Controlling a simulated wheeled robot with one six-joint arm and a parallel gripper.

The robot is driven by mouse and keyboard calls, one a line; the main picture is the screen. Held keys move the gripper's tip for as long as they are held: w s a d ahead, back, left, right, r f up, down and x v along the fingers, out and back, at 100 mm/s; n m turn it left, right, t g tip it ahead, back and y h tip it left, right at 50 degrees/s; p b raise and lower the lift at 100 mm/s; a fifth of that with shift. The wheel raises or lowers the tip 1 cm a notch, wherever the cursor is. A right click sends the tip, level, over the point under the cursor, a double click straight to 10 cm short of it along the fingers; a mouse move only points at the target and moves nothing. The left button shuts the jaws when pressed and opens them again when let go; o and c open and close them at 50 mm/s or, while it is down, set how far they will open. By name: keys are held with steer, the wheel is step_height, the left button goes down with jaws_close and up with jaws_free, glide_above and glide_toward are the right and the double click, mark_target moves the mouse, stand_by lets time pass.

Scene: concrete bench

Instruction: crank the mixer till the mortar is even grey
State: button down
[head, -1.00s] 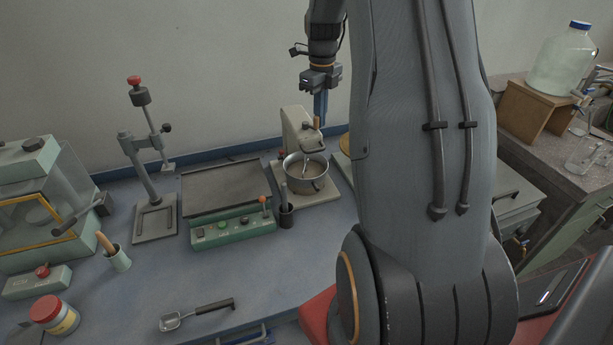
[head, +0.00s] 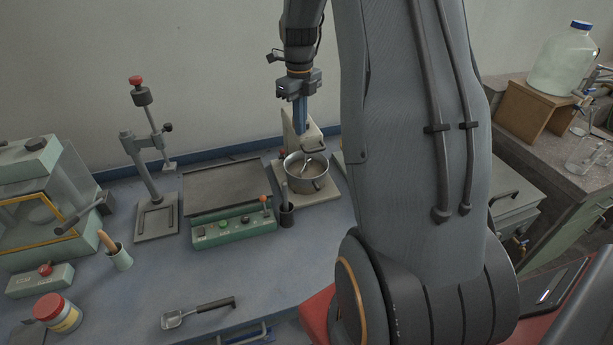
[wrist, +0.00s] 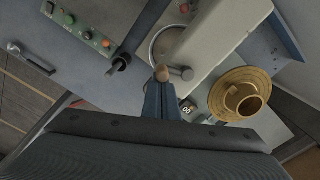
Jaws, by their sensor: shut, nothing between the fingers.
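The mixer (head: 290,143) is a cream stand at the back of the bench, behind my gripper. Its steel bowl (head: 307,184) holds a grey-brown mix; I cannot tell whether the colour is even. My gripper (head: 300,126) points down over the mixer head, its blue fingers together. In the wrist view, the shut fingertips (wrist: 162,84) are right at a wooden crank knob (wrist: 162,72), overlapping it in the picture. I cannot tell whether they touch it. The knob is hidden in the head view. The bowl's rim (wrist: 155,40) shows partly beyond the mixer head in the wrist view.
A green control box (head: 235,228) and a dark cup (head: 287,215) stand left of the mixer. A brass pan (wrist: 240,95) is close by on the mixer's other side. A scoop (head: 198,312) lies in front.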

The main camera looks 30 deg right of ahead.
steer(key=shift+w+a, duration=0.15)
steer(key=shift+w, duration=0.35)
steer(key=shift+w+a, duration=0.15)
steer(key=shift+w, duration=0.35)
steer(key=shift+w+d+r+b, duration=0.1)
steer(key=shift+w+d+b, duration=0.1)
steer(key=shift+w, duration=0.45)
steer(key=shift+w+d+r+b, duration=0.1)
steer(key=shift+w+d+b, duration=0.15)
steer(key=shift+w, duration=0.35)
steer(key=shift+w+d+b, duration=0.2)
steer(key=shift+w, duration=0.45)
steer(key=shift+w+d, duration=0.25)
steer(key=shift+d, duration=0.3)
steer(key=shift+w+d, duration=0.2)
steer(key=shift+d, duration=0.3)
steer(key=c, duration=2)
jaws_free()
steer(key=shift+s, duration=0.1)
steer(key=shift+a+f, duration=0.1)
